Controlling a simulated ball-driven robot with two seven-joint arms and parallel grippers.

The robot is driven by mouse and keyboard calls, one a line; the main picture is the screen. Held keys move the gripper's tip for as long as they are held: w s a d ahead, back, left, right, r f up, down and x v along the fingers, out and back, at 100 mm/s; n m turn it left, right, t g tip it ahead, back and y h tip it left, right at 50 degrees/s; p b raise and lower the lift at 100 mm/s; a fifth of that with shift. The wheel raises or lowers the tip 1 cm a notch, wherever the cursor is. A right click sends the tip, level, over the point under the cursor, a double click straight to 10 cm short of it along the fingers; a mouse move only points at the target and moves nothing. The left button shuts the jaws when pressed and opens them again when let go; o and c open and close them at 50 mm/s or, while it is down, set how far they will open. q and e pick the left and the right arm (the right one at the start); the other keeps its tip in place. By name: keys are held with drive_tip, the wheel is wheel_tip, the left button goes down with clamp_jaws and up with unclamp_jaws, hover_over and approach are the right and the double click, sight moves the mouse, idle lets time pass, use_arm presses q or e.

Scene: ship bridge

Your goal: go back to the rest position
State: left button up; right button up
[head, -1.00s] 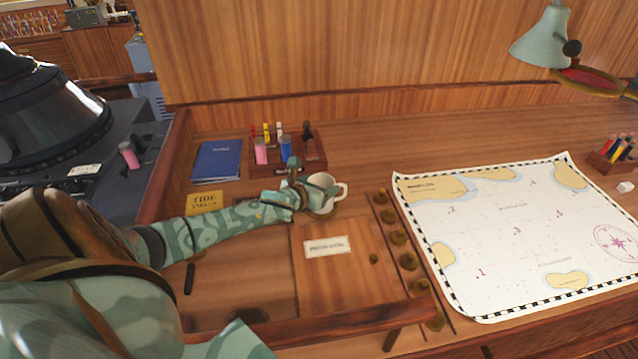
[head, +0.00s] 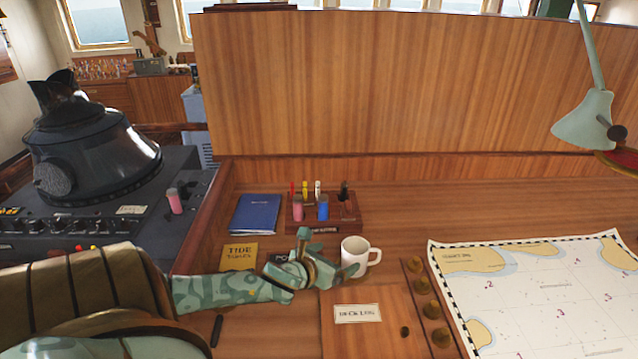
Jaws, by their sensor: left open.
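My left gripper (head: 318,268) is open and empty over the chart desk. It is just left of a white mug (head: 358,256), with a small gap seeming to lie between them. The mug stands upright with its handle to the right. My left arm reaches in from the left edge, low over the desk. My right gripper is not in view.
A pen rack (head: 322,222) and a blue book (head: 255,214) lie behind my gripper. A yellow tide tables booklet (head: 238,256) is beside my forearm. The deck log (head: 368,330), brass knobs (head: 423,283) and a chart (head: 540,290) lie to the right. A lamp (head: 585,120) overhangs the right side.

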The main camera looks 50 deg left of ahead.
use_arm(q)
drive_tip(key=v, duration=0.6)
drive_tip(key=shift+s+p, duration=0.2)
drive_tip(key=shift+p, duration=0.15)
drive_tip(key=shift+d+r, duration=0.1)
